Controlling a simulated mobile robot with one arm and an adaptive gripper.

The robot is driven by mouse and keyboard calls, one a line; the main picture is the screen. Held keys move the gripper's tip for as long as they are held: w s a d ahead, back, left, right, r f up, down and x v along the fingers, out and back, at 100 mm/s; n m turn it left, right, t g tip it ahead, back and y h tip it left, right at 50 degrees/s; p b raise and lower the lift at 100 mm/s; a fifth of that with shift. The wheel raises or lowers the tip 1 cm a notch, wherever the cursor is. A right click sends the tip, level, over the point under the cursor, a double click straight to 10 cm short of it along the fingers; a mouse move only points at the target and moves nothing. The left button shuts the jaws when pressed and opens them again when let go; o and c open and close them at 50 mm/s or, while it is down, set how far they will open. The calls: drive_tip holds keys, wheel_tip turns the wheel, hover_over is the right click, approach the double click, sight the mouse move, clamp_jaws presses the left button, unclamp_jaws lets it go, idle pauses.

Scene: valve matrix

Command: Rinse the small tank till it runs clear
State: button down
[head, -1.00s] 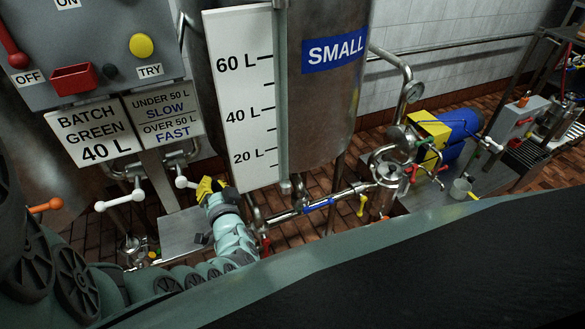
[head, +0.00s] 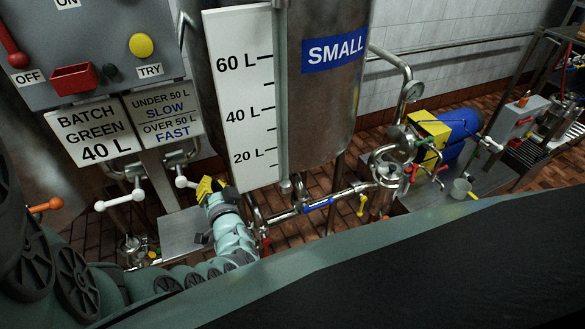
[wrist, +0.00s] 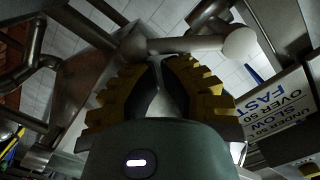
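The small tank (head: 318,95) is a steel vessel with a blue SMALL label (head: 333,51) and a white level scale (head: 245,95) marked 20, 40 and 60 L. My gripper (head: 208,186) has yellow and black fingers and is below the scale, at a white valve handle (head: 181,182). In the wrist view a white handle (wrist: 190,45) crosses just beyond the fingertips (wrist: 160,62). The fingers are close together with a narrow gap; whether they grip the handle is unclear. Liquid inside the tank is not visible.
Another white handle (head: 119,201) is left of my gripper. A control panel (head: 92,50) with a yellow TRY button (head: 141,45) is upper left. A blue motor (head: 455,130) stands right.

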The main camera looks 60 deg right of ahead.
idle(0.5)
drive_tip(key=v, duration=1.2)
idle(0.6)
